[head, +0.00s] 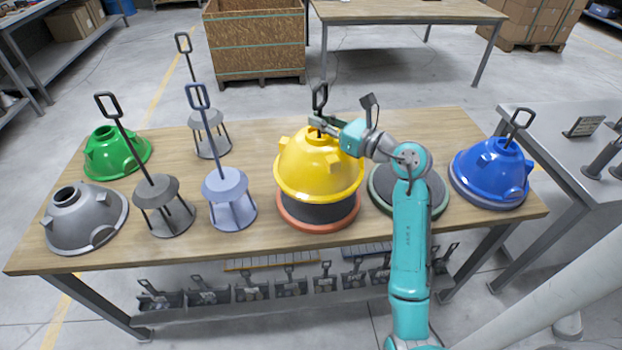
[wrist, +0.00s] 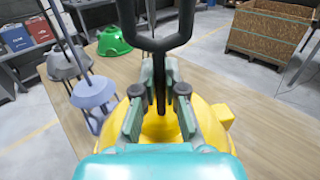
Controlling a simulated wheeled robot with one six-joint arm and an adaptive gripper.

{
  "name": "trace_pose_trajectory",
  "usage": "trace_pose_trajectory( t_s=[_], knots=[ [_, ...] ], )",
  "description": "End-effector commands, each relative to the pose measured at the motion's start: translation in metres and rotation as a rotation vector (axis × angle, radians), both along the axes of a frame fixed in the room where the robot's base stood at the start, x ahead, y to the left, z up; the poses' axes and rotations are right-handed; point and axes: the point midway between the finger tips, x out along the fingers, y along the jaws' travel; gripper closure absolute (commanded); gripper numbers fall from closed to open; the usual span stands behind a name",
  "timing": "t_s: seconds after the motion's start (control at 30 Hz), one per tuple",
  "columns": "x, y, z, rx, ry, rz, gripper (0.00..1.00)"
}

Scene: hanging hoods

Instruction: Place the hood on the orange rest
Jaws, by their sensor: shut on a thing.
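The yellow hood (head: 318,168) is upright over the orange rest (head: 318,224). The rest's orange rim and dark middle show below the hood's lower edge. I cannot tell whether the hood touches the rest. My gripper (head: 322,126) is shut on the stem of the hood's dark loop handle (head: 320,97). In the wrist view the fingers (wrist: 158,105) close on the dark stem, with the handle loop (wrist: 158,25) above and the yellow hood (wrist: 215,125) below.
A blue hood (head: 492,172) sits on a rest at the right. A dark greenish rest (head: 380,200) is partly behind my arm. Green (head: 117,152) and grey (head: 86,217) hoods lie at the left. Several tall-handled stands, including a blue-grey one (head: 226,185), stand left of the yellow hood.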

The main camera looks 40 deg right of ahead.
Motion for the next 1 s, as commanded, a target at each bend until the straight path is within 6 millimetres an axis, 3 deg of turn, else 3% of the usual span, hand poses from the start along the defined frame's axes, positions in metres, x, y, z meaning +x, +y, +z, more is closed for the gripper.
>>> trace_pose_trajectory(
  t_s=[0.13,0.37,0.8,1.0],
  knots=[
    [-0.001,-0.001,-0.012,0.002,-0.001,-0.002,1.00],
    [-0.001,-0.001,-0.050,0.003,0.001,-0.002,1.00],
    [-0.001,-0.001,-0.094,0.002,-0.001,-0.002,1.00],
    [-0.001,-0.001,-0.098,-0.002,-0.002,-0.002,1.00]
  ],
)
